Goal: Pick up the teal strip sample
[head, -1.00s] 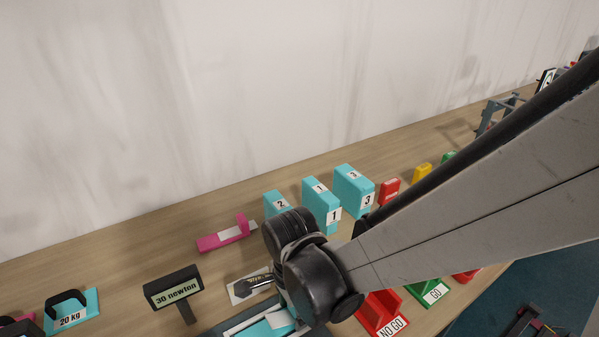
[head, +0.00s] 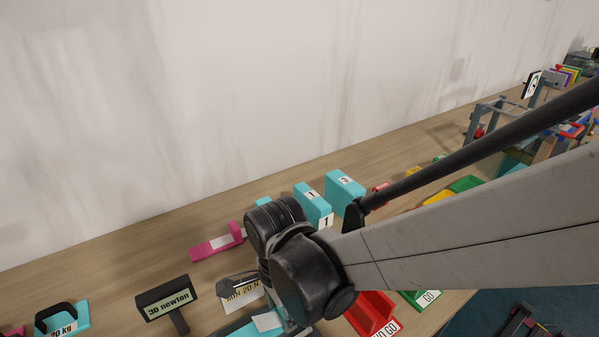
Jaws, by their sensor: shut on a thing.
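Teal material with a white patch (head: 264,323) shows below my wrist at the bottom edge. I cannot tell which part of it is the strip.
A white card reading "MIN 20 N" (head: 243,297) and a black "30 newton" display (head: 167,300) stand left of my wrist. A pink piece (head: 216,243), numbered teal blocks (head: 313,203) and a red "NO GO" piece (head: 372,314) are near.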

